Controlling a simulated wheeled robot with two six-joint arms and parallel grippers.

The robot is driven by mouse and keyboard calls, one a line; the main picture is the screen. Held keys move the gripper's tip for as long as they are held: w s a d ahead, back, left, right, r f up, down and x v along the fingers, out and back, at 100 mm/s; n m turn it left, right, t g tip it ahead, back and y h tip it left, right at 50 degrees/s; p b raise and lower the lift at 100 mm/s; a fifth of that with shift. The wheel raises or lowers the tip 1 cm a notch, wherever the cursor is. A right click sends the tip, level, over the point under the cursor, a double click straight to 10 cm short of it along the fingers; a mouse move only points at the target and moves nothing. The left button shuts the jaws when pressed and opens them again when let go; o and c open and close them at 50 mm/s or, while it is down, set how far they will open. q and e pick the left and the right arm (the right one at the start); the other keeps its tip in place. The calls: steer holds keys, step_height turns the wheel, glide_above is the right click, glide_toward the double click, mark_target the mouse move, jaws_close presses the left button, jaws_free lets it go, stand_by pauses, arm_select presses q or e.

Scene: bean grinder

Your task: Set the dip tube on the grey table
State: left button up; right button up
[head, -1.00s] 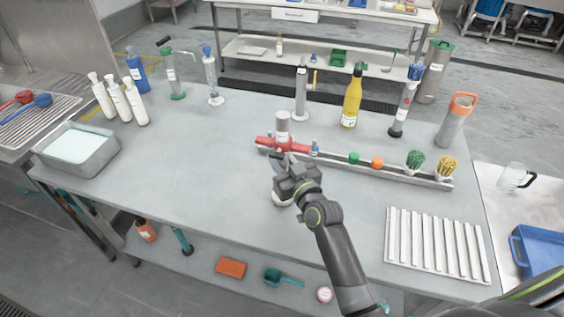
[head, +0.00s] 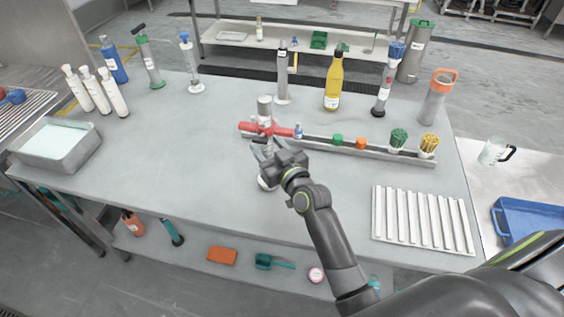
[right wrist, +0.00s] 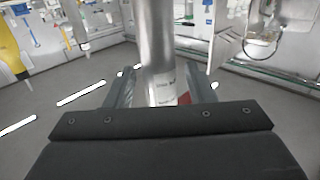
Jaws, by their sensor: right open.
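A pale metal tube, which I take for the dip tube (head: 265,107), stands upright on the grey table (head: 190,150). Its white round foot shows below my right gripper (head: 264,150). The gripper's arm hides part of its lower length. In the right wrist view the tube (right wrist: 157,45) rises between the fingers, with a white label low on it. My right gripper is open, its fingers on either side of the tube; I cannot tell if either touches it. My left gripper is not in view.
A red fitting (head: 262,128) and a long metal rack (head: 380,153) with colored caps and brushes lie close behind. A ribbed white tray (head: 422,220) is at the right, a metal basin (head: 58,145) at the left. The left middle of the table is clear.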

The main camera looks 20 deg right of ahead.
steer(key=s+d+b, duration=0.2)
steer(key=s+b, duration=0.1)
steer(key=s, duration=0.8)
stand_by(0.3)
